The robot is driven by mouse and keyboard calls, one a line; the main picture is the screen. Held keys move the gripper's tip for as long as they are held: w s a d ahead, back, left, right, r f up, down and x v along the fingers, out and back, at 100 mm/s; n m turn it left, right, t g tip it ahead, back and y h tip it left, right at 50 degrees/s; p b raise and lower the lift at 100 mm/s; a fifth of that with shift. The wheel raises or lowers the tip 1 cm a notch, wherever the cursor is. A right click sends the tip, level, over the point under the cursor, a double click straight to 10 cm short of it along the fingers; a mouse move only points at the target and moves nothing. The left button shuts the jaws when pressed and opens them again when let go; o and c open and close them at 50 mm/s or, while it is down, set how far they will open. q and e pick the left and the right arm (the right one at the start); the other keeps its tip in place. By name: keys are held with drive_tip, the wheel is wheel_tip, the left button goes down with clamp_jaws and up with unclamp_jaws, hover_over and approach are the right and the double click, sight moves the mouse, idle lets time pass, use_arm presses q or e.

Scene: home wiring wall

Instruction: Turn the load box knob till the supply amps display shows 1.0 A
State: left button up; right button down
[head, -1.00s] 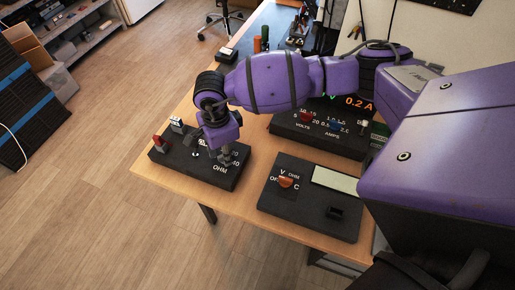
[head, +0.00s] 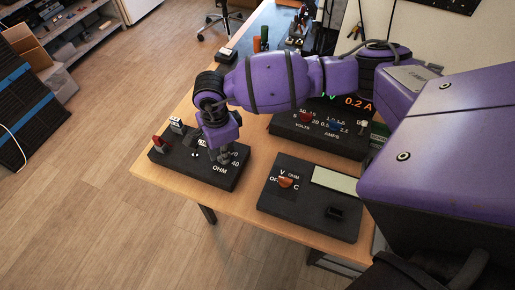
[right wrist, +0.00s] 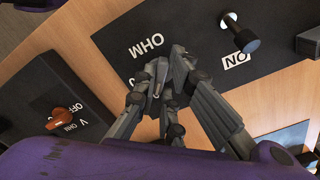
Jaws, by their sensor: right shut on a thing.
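The black load box (head: 185,166), marked OHM, lies at the left front of the table; its dark panel also fills the top of the right wrist view (right wrist: 185,25). My right gripper (head: 226,157) points down at the box and is shut on its knob. The right wrist view shows the fingers (right wrist: 157,82) closed together over the dial by the OHM lettering; they hide most of the knob. The supply (head: 285,126) stands behind, and its orange amps display (head: 358,104) reads 0.2 A. My left gripper is not in view.
A black meter (head: 300,215) with an orange knob (head: 286,182) and a pale screen lies right of the load box. Bare table shows between the boxes.

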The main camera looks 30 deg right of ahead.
drive_tip(key=shift+w+r, duration=0.1)
idle(0.3)
drive_tip(key=shift+n, duration=0.5)
drive_tip(key=c, duration=2.3)
unclamp_jaws()
drive_tip(key=o, duration=0.5)
drive_tip(key=shift+o, duration=0.2)
wheel_tip(320, 180, up, 12)
